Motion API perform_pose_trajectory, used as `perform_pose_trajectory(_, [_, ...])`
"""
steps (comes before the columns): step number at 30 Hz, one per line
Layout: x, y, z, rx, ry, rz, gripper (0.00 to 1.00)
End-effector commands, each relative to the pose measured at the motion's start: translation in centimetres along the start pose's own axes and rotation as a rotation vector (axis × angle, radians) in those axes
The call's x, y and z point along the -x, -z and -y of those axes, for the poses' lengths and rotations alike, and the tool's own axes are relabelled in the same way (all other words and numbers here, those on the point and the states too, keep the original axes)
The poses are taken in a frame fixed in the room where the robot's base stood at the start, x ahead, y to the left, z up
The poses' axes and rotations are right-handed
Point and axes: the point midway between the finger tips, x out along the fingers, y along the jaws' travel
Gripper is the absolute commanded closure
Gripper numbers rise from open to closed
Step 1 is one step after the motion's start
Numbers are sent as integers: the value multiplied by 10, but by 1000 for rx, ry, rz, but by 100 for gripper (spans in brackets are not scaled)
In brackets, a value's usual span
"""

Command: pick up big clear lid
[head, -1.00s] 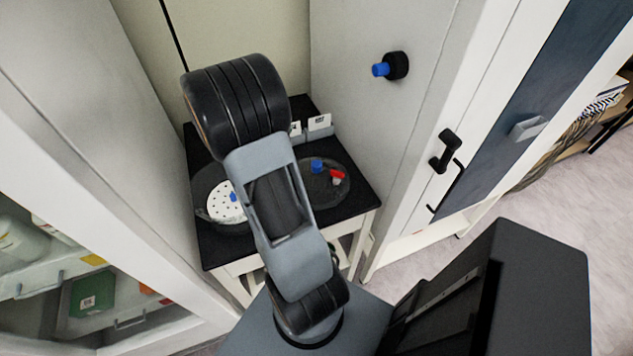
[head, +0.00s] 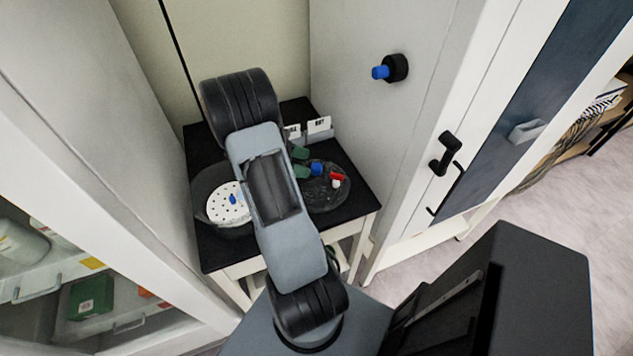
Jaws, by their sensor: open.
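The big clear lid (head: 325,200) lies on the right part of the small black table. It is a see-through round disc with a blue knob (head: 316,169) and a red and white valve (head: 336,179) on top. My gripper (head: 301,162) shows only as two green fingertips past the right edge of my arm. They are open, over the left part of the lid and close to the left of the blue knob. I cannot tell how high they are above it. My arm hides the lid's left edge and the rest of the gripper.
A white perforated disc (head: 229,203) with a blue knob sits in a clear round vessel on the table's left. Two labelled holders (head: 318,127) stand at the table's back. A tall grey cabinet (head: 375,130) with a protruding blue-tipped port (head: 388,69) borders the right.

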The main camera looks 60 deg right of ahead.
Motion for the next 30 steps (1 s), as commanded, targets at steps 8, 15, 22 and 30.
perform_pose_trajectory(8, [-36, -1, 1, 1, 4, 1, 35])
perform_pose_trajectory(15, [-47, 0, 0, 1, 1, 0, 35])
perform_pose_trajectory(22, [-46, 0, 0, 1, 1, 0, 42])
perform_pose_trajectory(30, [-46, 0, 1, 1, 1, 0, 68])
